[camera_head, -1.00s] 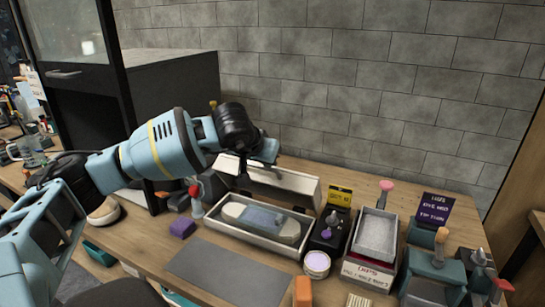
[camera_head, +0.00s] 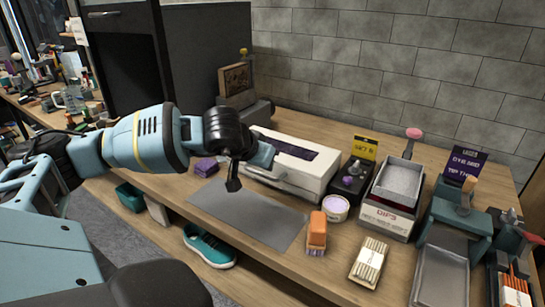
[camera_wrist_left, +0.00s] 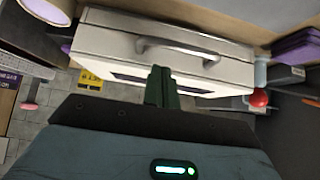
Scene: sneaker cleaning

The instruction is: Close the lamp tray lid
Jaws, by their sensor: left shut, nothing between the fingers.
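The white lamp tray (camera_head: 318,182) stands on the bench in the head view. Its lid (camera_head: 265,150), with a dark window in the top, lies down over the tray, and no inside shows. I cannot make out whether a small gap is left at the seam. A grey handle (camera_wrist_left: 180,47) runs along the front in the left wrist view. My left gripper (camera_head: 234,185) is shut and empty, just in front of the tray's left part. Its fingers (camera_wrist_left: 161,84) overlap the lid's front in the wrist view; contact is unclear. My right gripper is out of view.
A grey mat (camera_head: 245,212) lies in front of the tray. A purple block (camera_head: 205,167) is left of it. A black stand (camera_head: 350,178), a round tub (camera_head: 335,208) and a grey-lined box (camera_head: 395,190) crowd its right side.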

